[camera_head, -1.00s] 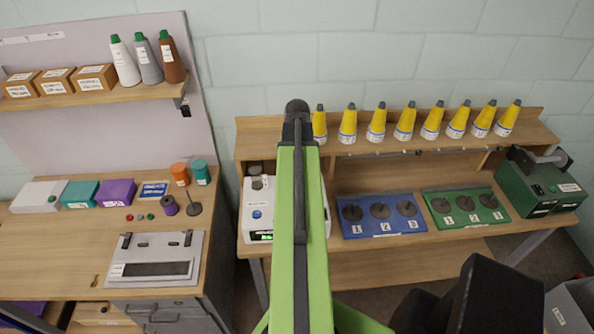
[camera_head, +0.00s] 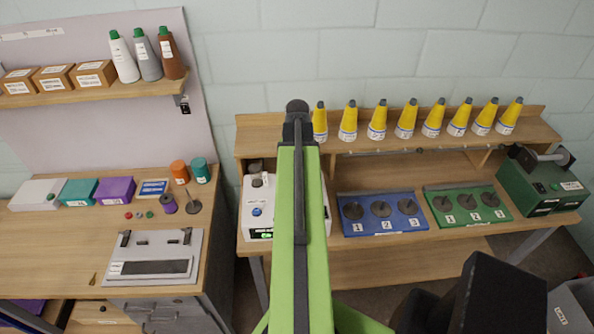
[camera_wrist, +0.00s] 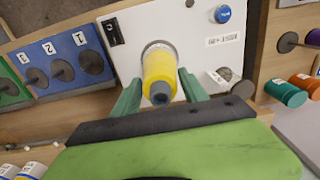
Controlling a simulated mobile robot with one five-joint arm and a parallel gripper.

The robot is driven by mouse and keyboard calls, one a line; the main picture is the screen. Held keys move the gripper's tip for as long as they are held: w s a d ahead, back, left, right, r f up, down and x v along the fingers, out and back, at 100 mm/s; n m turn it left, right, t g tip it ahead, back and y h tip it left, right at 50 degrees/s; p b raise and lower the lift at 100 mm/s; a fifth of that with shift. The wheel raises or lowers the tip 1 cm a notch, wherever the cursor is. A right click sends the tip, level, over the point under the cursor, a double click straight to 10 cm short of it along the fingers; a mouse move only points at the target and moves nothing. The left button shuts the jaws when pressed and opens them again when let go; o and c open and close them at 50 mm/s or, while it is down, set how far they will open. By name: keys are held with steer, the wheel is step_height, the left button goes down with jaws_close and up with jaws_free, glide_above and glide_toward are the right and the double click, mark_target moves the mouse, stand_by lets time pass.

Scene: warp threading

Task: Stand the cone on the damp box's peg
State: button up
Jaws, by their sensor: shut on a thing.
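In the wrist view a yellow cone (camera_wrist: 160,72) with a pale band at its wide end and a dark tip is between the green fingers of my gripper (camera_wrist: 161,88). The gripper is shut on it. Its wide end points toward a white box (camera_wrist: 128,30), apparently the damp box, with a blue button and labels. The box also shows in the head view (camera_head: 255,225), partly behind my green arm. The arm hides my gripper and the held cone there. I cannot make out the peg under the cone, nor whether the cone touches the box.
A blue plate (camera_head: 381,226) and a green plate (camera_head: 466,218) with numbered dark discs lie right of the box. Several yellow cones stand on the shelf (camera_head: 350,147) above. A green machine (camera_head: 540,190) stands at the far right. A left bench (camera_head: 75,230) holds boxes and spools.

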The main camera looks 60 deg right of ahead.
steer(key=o, duration=1.2)
step_height(320, 180, up, 17)
steer(key=p, duration=1.7)
steer(key=shift+s+r, duration=0.1)
steer(key=shift+r, duration=0.1)
